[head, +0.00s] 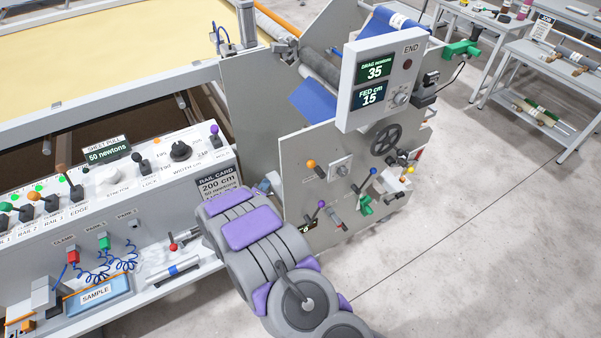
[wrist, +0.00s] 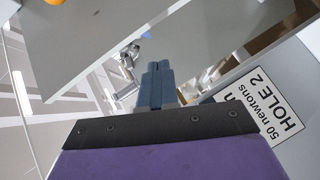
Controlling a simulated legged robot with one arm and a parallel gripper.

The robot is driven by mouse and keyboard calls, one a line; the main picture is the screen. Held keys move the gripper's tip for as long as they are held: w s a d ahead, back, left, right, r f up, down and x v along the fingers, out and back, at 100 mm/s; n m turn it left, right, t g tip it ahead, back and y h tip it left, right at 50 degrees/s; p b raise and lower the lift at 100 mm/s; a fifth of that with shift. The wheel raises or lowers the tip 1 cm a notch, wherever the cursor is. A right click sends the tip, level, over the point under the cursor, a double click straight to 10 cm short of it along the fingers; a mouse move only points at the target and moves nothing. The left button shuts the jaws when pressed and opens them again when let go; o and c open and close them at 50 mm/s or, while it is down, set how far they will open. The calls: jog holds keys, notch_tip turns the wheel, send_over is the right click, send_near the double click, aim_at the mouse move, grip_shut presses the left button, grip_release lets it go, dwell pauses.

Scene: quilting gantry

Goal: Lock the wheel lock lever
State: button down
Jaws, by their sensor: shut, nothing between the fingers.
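A grey end panel (head: 300,215) carries a black handwheel (head: 386,139) and several levers. These include an orange-knobbed lever (head: 312,164), a purple-knobbed lever (head: 322,204), a blue-knobbed lever (head: 373,171) and a small dark-knobbed lever (head: 402,153) beside the wheel. I cannot read which one is the wheel lock lever, nor its position. My gripper (wrist: 154,66) is shut and empty, with its blue-grey fingers together. In the head view my gripper is mostly hidden behind my arm, at the panel's left edge, well left of the handwheel. No lever is between the fingers.
A display box (head: 375,82) reading 35 and 15 stands above the panel. A control console (head: 110,180) with knobs lies to the left. A card reading HOLE 2 (wrist: 265,110) is close at right in the wrist view. Open floor (head: 480,230) lies to the right.

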aim_at(316, 169)
jog(key=s+d+n+t+h+p, duration=0.1)
jog(key=s+d+n+t+h, duration=0.3)
jog(key=s, duration=0.3)
jog(key=shift+d+f+t, duration=0.35)
jog(key=shift+d+t, duration=0.15)
jog(key=shift+t, duration=0.1)
jog(key=shift+w, duration=0.15)
jog(key=w+d+r, duration=0.3)
jog(key=w+d, duration=0.4)
jog(key=w, duration=0.3)
jog(key=shift+w+r, duration=0.15)
jog(key=shift+r, duration=0.25)
jog(key=shift+r, duration=0.15)
